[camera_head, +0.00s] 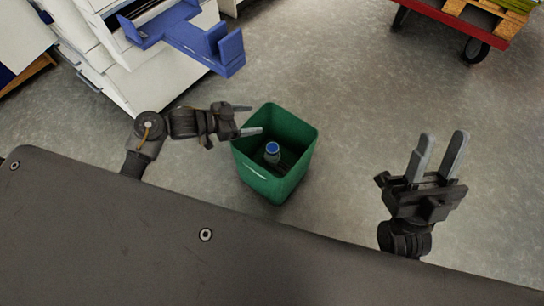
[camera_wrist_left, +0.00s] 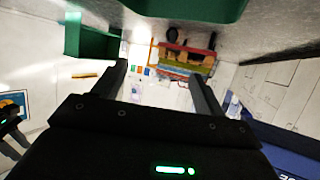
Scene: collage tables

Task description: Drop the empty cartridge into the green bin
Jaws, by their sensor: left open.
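The green bin (camera_head: 253,180) stands on the floor in front of me, open at the top. A dark cartridge with a blue round end (camera_head: 272,148) is inside the bin, apart from both grippers; its lower part is hard to make out. My left gripper (camera_head: 247,119) is open and empty at the bin's upper left rim, its fingers pointing right. Its spread fingers also show in the left wrist view (camera_wrist_left: 160,80), where a green edge (camera_wrist_left: 190,8) shows at the top. My right gripper (camera_head: 440,150) is open and empty, to the right of the bin.
A white machine (camera_head: 150,75) with a blue protruding part (camera_head: 190,38) stands at the upper left. A red cart (camera_head: 455,18) with a wooden pallet is at the upper right. The grey floor between bin and cart is clear.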

